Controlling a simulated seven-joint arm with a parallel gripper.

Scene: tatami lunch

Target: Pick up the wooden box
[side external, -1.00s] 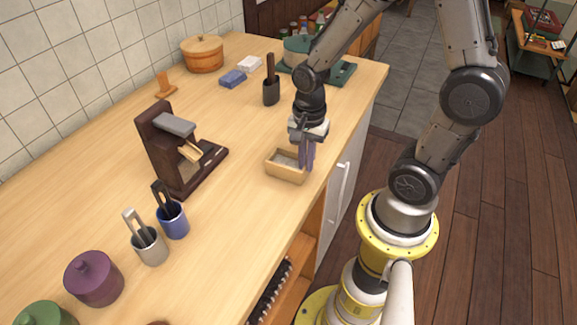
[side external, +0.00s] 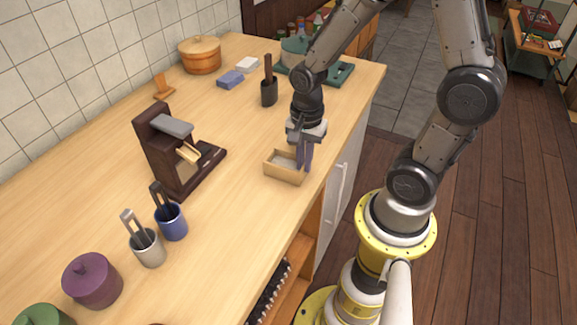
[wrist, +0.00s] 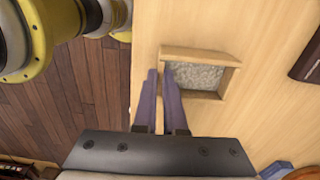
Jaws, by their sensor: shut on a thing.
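The wooden box (side external: 284,176) is a small, light, open-topped box near the front edge of the counter. In the wrist view the wooden box (wrist: 200,53) shows a speckled grey inside. My gripper (side external: 306,167) points down at the box's right side in the side view. In the wrist view my gripper (wrist: 161,74) has its two purple fingers at the box's near-left wall, one outside and one at the inner side, shut on that wall. The box looks level on the counter; its underside is hidden.
A dark wooden stand (side external: 168,150) is left of the box. A blue cup (side external: 172,225) and a grey cup (side external: 149,252) hold utensils. A black holder (side external: 269,94) stands behind. The counter (side external: 235,200) around the box is clear; its front edge is close.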

